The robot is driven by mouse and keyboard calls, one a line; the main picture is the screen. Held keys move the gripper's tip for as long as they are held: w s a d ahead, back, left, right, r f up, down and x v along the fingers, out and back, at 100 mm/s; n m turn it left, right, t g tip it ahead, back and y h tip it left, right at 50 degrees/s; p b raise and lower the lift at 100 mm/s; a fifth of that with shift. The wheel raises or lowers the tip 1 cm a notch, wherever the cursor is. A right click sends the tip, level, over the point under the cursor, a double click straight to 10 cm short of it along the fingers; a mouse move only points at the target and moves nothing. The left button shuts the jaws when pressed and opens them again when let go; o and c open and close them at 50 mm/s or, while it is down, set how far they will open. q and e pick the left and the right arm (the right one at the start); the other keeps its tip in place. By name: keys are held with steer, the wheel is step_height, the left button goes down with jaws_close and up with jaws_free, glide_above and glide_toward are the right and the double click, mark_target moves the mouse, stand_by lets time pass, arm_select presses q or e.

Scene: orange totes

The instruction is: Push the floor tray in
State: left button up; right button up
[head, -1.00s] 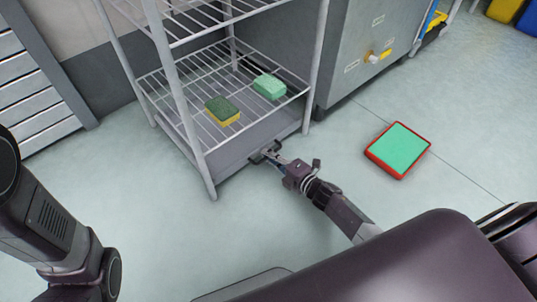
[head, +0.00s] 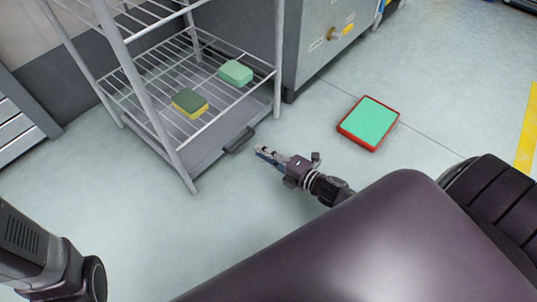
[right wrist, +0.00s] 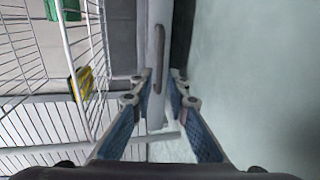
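The floor tray (head: 210,153) is a flat grey tray at the bottom of the white wire rack, under the lowest wire shelf. Its front edge lies near the rack's front legs, and a dark handle (head: 240,140) sticks out from it. My right gripper (head: 259,152) is low in front of the handle, apart from it, and holds nothing. In the right wrist view the handle (right wrist: 159,45) shows beyond my open fingers (right wrist: 161,73). My left arm shows at the lower left of the head view, but its gripper is out of view.
A green-and-yellow sponge (head: 190,103) and a mint green sponge (head: 236,72) lie on the lowest wire shelf (head: 150,90). A red tray with a green top (head: 368,122) lies on the floor at right. A grey cabinet (head: 315,40) stands beside the rack. Floor in front is clear.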

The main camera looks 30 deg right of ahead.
steer(key=shift+v, duration=1.3)
steer(key=shift+r, duration=0.1)
